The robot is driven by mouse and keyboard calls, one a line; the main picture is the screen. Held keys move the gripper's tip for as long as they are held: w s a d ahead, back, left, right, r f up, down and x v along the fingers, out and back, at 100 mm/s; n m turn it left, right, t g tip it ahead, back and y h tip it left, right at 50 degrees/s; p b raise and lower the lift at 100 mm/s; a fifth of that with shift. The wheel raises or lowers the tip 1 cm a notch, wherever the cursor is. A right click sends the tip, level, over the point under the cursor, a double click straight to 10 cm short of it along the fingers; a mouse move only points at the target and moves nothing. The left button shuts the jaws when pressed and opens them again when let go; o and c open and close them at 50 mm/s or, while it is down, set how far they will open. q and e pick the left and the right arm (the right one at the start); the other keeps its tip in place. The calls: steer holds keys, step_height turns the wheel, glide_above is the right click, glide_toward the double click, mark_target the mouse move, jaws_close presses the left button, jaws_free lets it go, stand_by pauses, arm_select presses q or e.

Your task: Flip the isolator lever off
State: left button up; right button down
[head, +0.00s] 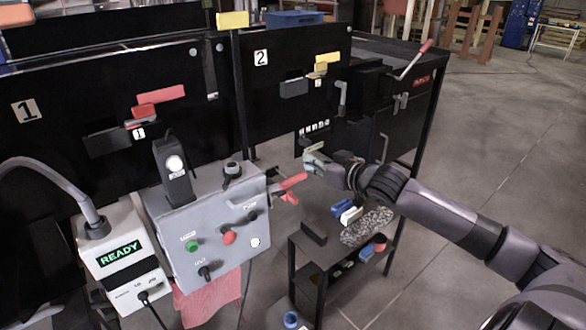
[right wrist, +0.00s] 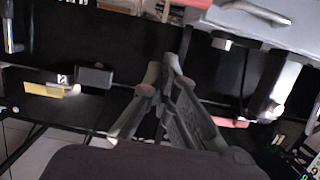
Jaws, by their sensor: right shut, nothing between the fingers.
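The grey control box (head: 215,225) stands left of centre in the head view. A red-handled lever (head: 289,183), which looks like the isolator lever, sticks out from its right side. My right gripper (head: 312,162) is shut and empty, just above and right of the lever's outer end; I cannot tell whether they touch. In the right wrist view my right gripper (right wrist: 166,66) shows its fingers together with nothing between them. My left gripper is not in view.
A detector unit reading READY (head: 122,258) stands left of the box. Black panels marked 1 (head: 60,75) and 2 (head: 285,70) stand behind. A low black shelf (head: 310,262) with small items is below my right arm. Open floor lies right.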

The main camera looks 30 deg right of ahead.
steer(key=shift+w, duration=0.1)
steer(key=p, duration=0.2)
glide_above(294, 177)
steer(key=w, duration=0.2)
step_height(294, 177, down, 3)
steer(key=shift+s+f+p, duration=0.35)
steer(key=shift+s+f, duration=0.15)
steer(key=shift+f, duration=0.25)
steer(key=shift+s+f+p, duration=0.3)
steer(key=shift+s+f, duration=0.15)
steer(key=shift+f, duration=0.25)
